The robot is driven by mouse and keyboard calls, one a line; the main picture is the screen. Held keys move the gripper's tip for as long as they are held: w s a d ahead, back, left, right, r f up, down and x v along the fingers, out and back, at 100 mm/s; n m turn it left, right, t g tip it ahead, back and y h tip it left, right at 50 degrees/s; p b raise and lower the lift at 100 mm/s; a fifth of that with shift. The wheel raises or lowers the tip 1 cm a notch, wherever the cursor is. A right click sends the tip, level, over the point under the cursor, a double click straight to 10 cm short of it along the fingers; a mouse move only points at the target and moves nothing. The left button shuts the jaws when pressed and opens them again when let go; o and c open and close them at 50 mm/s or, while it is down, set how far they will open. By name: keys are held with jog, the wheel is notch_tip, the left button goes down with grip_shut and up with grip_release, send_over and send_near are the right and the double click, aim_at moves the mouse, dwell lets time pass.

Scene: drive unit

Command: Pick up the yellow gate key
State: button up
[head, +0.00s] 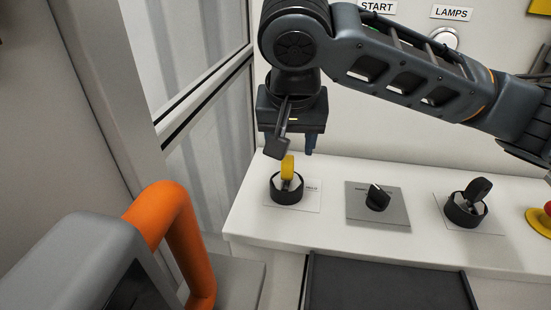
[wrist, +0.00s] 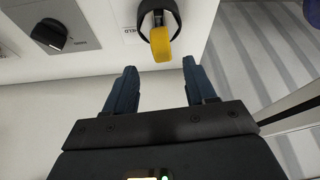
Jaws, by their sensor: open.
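The yellow gate key (head: 287,167) stands upright in a round black lock collar (head: 286,189) at the left end of the white console. The key (wrist: 160,44) also shows at the top of the wrist view, in front of the black collar (wrist: 147,18). My gripper (head: 294,150) is open and empty, just above and behind the key in the head view. In the wrist view my two dark blue fingers (wrist: 161,82) are apart, with the key beyond their tips, nearer the right finger. The part of the key inside the collar is hidden.
A black rotary switch (head: 377,198) on a grey plate and a black key in a collar (head: 467,204) stand to the right. A red button (head: 548,208) is at the far right edge. An orange rail (head: 181,235) is at the front left. A glazed frame borders the console's left side.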

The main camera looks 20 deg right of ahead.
aim_at(287, 158)
jog(key=x, duration=0.7)
jog(key=shift+a+f+p, duration=0.2)
jog(key=shift+a+p, duration=0.05)
jog(key=shift+p, duration=0.1)
jog(key=shift+c, duration=0.4)
grip_shut()
